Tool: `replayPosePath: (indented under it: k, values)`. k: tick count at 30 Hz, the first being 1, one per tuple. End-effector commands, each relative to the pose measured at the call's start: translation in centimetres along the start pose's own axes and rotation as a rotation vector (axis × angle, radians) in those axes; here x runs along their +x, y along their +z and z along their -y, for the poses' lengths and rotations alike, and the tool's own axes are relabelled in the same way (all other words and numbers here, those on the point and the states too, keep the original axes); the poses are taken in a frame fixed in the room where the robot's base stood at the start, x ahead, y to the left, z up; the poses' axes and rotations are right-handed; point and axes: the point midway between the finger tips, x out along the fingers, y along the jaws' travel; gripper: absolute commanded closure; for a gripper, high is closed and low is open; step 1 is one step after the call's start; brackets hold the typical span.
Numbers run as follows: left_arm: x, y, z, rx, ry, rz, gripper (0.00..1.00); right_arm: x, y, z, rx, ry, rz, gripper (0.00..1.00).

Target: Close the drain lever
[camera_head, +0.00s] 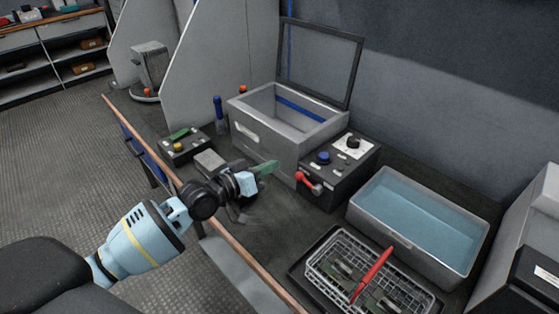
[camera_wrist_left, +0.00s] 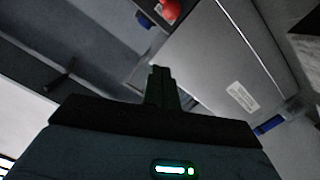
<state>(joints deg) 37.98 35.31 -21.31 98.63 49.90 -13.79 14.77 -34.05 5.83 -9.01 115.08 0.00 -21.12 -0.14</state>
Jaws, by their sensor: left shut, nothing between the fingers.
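The drain lever (camera_head: 309,183) is a short red lever low on the front of the black control box (camera_head: 336,192), right of the grey tank. A red part, apparently this lever, shows at the top of the left wrist view (camera_wrist_left: 171,10). My left gripper (camera_head: 268,167) is shut and empty, in front of the tank and left of the lever, apart from it. Its closed dark fingers (camera_wrist_left: 162,88) show in the left wrist view, pointing up toward the red part. My right gripper is not in view.
The grey tank (camera_head: 250,140) has its framed lid (camera_head: 318,62) raised. A water-filled tray (camera_head: 365,215) and a wire basket (camera_head: 322,262) with a red-handled tool (camera_head: 371,275) stand at the right. A small box with buttons (camera_head: 183,148) sits behind my left arm.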

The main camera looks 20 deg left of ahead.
Motion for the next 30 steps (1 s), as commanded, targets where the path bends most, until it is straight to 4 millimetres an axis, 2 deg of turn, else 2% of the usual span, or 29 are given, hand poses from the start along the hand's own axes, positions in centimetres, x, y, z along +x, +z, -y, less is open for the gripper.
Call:
replayPosePath:
  k: [3, 10, 30]
  values:
    - [-2.0, 0.1, 0.1, 0.002, -0.002, 0.002, 1.0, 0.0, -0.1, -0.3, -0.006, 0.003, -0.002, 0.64]
    - [-4.2, 0.1, 0.1, 0.001, -0.001, 0.001, 1.0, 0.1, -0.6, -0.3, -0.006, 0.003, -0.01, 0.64]
    - [-4.7, 0.1, 0.0, 0.001, -0.001, 0.002, 1.0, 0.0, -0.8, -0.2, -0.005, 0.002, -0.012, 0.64]
